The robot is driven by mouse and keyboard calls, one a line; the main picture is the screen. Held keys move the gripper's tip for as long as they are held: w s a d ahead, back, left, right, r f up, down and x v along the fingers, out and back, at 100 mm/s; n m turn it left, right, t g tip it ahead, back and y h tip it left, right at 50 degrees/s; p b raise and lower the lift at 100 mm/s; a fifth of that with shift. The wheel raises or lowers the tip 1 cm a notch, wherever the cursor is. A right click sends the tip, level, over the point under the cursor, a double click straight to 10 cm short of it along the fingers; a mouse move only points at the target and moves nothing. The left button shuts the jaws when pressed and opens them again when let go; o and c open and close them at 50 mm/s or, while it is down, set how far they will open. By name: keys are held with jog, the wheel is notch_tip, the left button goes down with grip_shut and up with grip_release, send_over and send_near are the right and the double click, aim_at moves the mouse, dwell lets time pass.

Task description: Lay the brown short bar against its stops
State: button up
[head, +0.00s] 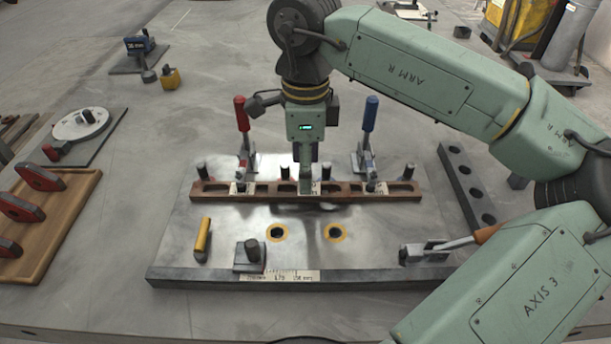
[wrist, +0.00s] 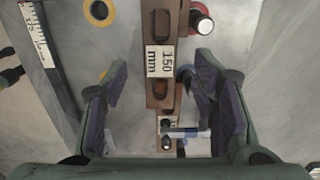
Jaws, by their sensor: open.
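The brown bar (head: 345,196), slotted and carrying white labels, lies left to right across the metal fixture plate (head: 300,258). In the wrist view the bar (wrist: 158,93) runs up the picture, with a "150 mm" label. Upright dark posts, such as one at the far right (head: 408,172), stand along its back edge; one post (wrist: 202,24) shows close beside it in the wrist view. I cannot tell whether they touch. My gripper (head: 306,188) is over the middle of the bar, open, with one finger on each side in the wrist view (wrist: 160,70). The gripper hides part of the bar.
Clamps with a red handle (head: 241,114) and a blue handle (head: 370,114) stand upright behind the bar. An orange-handled clamp (head: 440,247), a yellow pin (head: 202,238) and a dark block (head: 249,257) are in front. A wooden tray (head: 62,232) is left.

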notch_tip(320, 180, up, 9)
jog(key=shift+f, duration=0.15)
dwell(0.4)
